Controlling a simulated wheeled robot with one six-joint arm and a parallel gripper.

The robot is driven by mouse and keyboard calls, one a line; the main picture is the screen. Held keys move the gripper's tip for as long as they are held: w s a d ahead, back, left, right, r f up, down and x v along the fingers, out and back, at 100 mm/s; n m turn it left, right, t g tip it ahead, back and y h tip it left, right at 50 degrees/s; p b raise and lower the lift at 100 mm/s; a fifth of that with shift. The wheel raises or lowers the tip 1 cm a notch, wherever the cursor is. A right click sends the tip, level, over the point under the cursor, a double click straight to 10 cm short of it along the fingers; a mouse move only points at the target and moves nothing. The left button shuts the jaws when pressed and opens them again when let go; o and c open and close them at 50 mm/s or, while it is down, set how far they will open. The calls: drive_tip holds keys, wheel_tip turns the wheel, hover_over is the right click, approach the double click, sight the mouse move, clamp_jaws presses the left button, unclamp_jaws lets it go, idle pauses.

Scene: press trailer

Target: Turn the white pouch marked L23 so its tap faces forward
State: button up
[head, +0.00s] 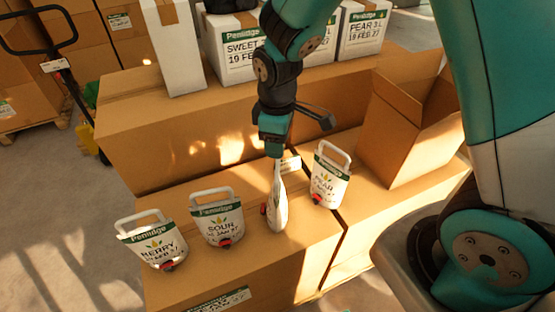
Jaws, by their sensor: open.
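A white pouch (278,212) stands edge-on on the front cardboard box, its red tap (264,209) pointing left in the head view. Its printed face is turned out of sight, so I cannot read an L23 mark on it. My gripper (276,152) is directly above this pouch, pointing down, with its jaws open at the top of the handle. I cannot tell whether a finger touches the handle. The Berry pouch (152,243) and Sour pouch (217,222) stand to the left, with labels and red taps toward the camera. The Pear pouch (329,184) stands to the right.
An open cardboard carton (408,135) stands at the right. A long cardboard box (190,130) rises behind the pouches, with white Penlidge cartons (236,60) on top. A pallet truck (62,62) stands at the left. Bare box top (250,262) lies in front of the pouches.

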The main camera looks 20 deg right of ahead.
sight(277, 167)
drive_tip(key=m, duration=0.3)
drive_tip(key=shift+m, duration=0.3)
drive_tip(key=m, duration=0.5)
drive_tip(key=shift+b, duration=0.35)
drive_tip(key=m, duration=0.7)
drive_tip(key=shift+b, duration=0.3)
wheel_tip(277, 167, down, 10)
drive_tip(key=b, duration=0.7)
drive_tip(key=shift+b, duration=0.4)
clamp_jaws()
drive_tip(key=shift+r+p, duration=0.25)
drive_tip(key=shift+p, duration=0.05)
